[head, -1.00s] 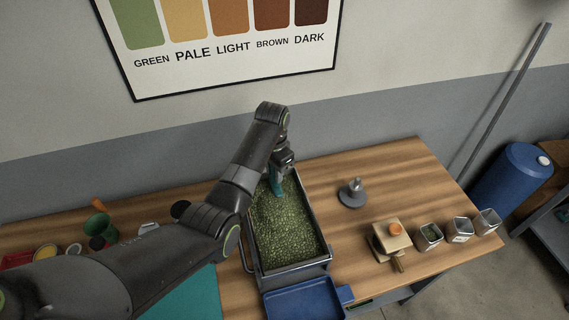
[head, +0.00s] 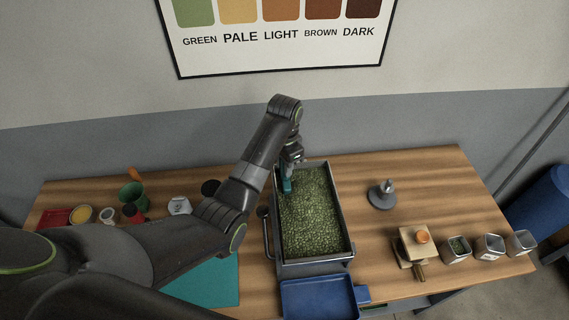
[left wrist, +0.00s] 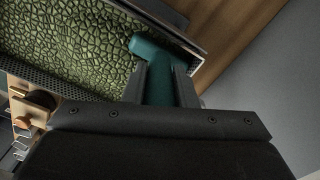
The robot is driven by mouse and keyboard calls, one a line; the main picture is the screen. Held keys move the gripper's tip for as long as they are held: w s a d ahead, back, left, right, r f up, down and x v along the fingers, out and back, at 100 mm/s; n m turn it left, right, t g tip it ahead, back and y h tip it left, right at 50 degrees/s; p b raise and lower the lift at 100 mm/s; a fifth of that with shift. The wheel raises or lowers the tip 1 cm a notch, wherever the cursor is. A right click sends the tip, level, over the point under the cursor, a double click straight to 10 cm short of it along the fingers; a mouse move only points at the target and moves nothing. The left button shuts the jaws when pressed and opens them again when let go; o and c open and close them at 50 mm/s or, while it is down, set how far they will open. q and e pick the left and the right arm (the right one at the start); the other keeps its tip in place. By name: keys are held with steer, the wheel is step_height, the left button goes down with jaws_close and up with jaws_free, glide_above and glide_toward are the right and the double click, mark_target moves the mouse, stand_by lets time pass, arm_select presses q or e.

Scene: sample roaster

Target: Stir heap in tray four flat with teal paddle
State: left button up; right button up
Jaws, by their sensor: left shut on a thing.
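The tray (head: 349,222) is a metal box holding a broad bed of green beans (head: 312,215). The beans look fairly level in the head view, and their fine relief is hard to judge. My left gripper (head: 291,158) is over the tray's back left corner, shut on the teal paddle (head: 287,185), whose lower end is at the beans near the left wall. In the left wrist view the paddle (left wrist: 152,50) runs out between the fingers, with its head against the beans (left wrist: 70,40) near the tray wall. My right gripper is not in view.
A blue tray (head: 318,298) adjoins the bean tray's front. A grey tamper-like object (head: 382,195), a wooden block (head: 414,246) and several small tins (head: 489,246) stand to the right. Cups and a teal mat (head: 210,280) lie left. The wall is close behind.

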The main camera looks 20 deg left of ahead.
arm_select(q)
steer(key=w+d+b, duration=0.3)
steer(key=w+d, duration=0.1)
steer(key=d, duration=0.6)
steer(key=shift+b, duration=0.4)
steer(key=shift+r, duration=0.1)
steer(key=s+a+p, duration=0.1)
steer(key=a, duration=0.2)
steer(key=s+a+p, duration=0.1)
steer(key=a, duration=0.3)
steer(key=s+a+p, duration=0.2)
steer(key=a, duration=0.1)
steer(key=shift+s+a, duration=0.1)
steer(key=shift+a, duration=0.1)
steer(key=shift+d, duration=0.1)
